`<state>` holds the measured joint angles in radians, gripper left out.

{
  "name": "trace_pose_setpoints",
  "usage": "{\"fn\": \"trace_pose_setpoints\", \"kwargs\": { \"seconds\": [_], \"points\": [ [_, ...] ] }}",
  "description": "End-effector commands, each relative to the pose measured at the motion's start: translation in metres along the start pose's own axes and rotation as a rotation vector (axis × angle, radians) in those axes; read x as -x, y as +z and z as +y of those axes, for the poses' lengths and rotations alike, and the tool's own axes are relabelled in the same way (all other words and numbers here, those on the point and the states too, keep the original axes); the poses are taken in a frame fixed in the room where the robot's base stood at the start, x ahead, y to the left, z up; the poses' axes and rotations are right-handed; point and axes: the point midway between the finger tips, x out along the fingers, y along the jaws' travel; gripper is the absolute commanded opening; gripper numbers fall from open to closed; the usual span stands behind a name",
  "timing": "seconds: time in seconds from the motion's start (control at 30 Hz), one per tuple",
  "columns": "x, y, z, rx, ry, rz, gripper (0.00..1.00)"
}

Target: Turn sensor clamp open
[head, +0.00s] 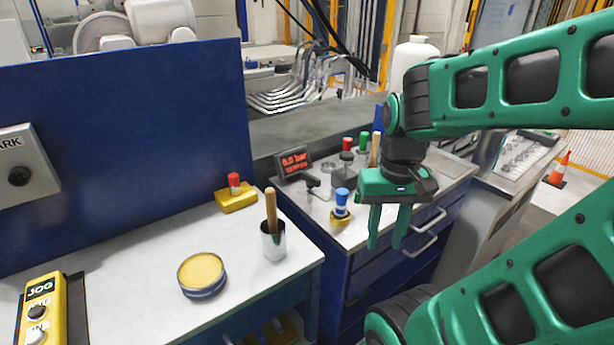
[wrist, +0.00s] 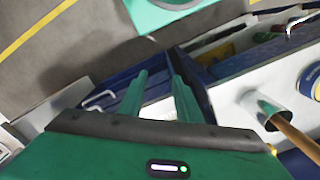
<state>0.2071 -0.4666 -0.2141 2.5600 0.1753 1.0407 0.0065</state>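My gripper (head: 385,244) hangs with its green fingers pointing down, apart and empty, over the front right of the right-hand bench in the head view. Both fingers also show in the wrist view (wrist: 160,77), with nothing between them. A small black handle (head: 313,183) on a fixture stands on the bench beside the pressure display (head: 294,161); it may be the sensor clamp, but I cannot tell for sure. A blue-capped piece on a yellow base (head: 341,206) stands left of my gripper, apart from it. The handle is not identifiable in the wrist view.
The left bench holds a cup with a wooden-handled tool (head: 272,240), a yellow-topped round tin (head: 202,273), a red-knobbed yellow block (head: 235,193) and a JOG box (head: 41,310). A blue panel (head: 120,150) rises behind. Drawer handles (head: 425,240) jut from the right bench.

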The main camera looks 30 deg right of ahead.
Motion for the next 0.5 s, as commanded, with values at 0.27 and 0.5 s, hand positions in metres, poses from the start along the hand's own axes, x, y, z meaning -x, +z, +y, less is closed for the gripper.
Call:
{"fn": "trace_pose_setpoints", "kwargs": {
  "seconds": [0.27,0.5],
  "points": [
    [0.016,-0.003,-0.003,-0.049,0.001,0.016,0.72],
    [0.065,-0.088,-0.048,-0.331,0.028,0.032,0.72]
  ]
}}
